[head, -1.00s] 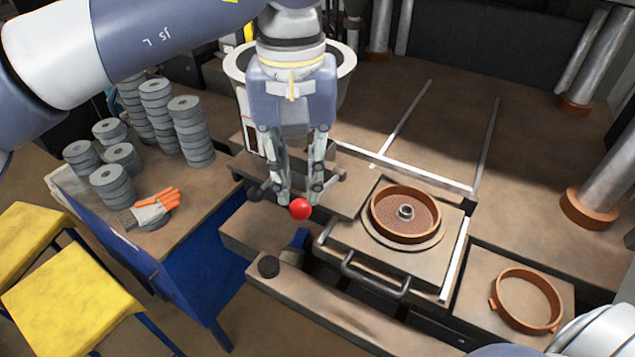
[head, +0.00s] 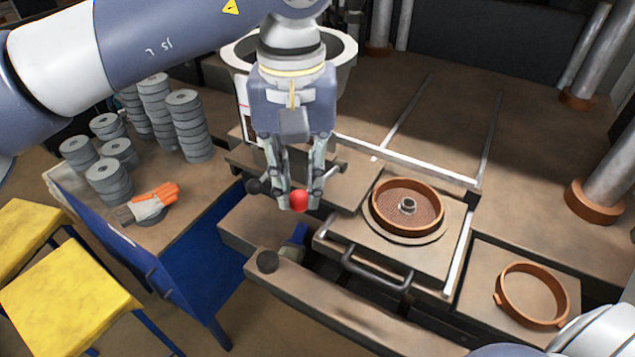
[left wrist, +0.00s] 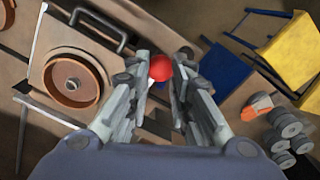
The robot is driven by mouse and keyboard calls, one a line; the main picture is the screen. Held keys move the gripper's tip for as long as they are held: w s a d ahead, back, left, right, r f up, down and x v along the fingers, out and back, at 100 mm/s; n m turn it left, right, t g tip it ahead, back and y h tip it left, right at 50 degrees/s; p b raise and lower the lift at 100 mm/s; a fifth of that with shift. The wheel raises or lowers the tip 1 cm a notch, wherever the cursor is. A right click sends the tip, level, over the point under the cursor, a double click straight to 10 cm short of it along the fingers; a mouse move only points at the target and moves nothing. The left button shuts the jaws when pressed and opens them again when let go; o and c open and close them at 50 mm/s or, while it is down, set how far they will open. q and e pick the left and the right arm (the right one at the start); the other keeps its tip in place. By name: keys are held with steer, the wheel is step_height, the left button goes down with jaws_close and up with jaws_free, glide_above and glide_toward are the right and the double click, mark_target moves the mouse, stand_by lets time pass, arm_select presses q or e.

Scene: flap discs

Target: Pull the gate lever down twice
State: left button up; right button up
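A red ball knob (head: 299,201), which looks like the handle end of the gate lever, is at the front of the bench left of the brown ring. My left gripper (head: 298,206) points down with a fingertip on each side of this knob. In the left wrist view the knob (left wrist: 160,68) fills most of the narrow gap between the fingertips (left wrist: 162,72). I cannot tell whether the fingers press on it. The lever's shaft is mostly hidden by the fingers. My right gripper is out of view.
A black knob (head: 258,187) is close left of the fingers. A brown ring mould (head: 407,206) sits behind a dark handle (head: 377,270), with another ring (head: 531,295) at right. Stacked grey discs (head: 187,126) and a glove (head: 150,203) are on the left table. Yellow stools (head: 70,300) stand in front.

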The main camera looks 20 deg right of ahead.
arm_select(q)
steer(key=shift+f+b, duration=0.7)
steer(key=shift+f, duration=0.5)
step_height(320, 180, down, 5)
steer(key=b, duration=0.3)
steer(key=shift+r, duration=0.25)
step_height(320, 180, up, 10)
steer(key=p, duration=0.7)
steer(key=shift+f, duration=0.2)
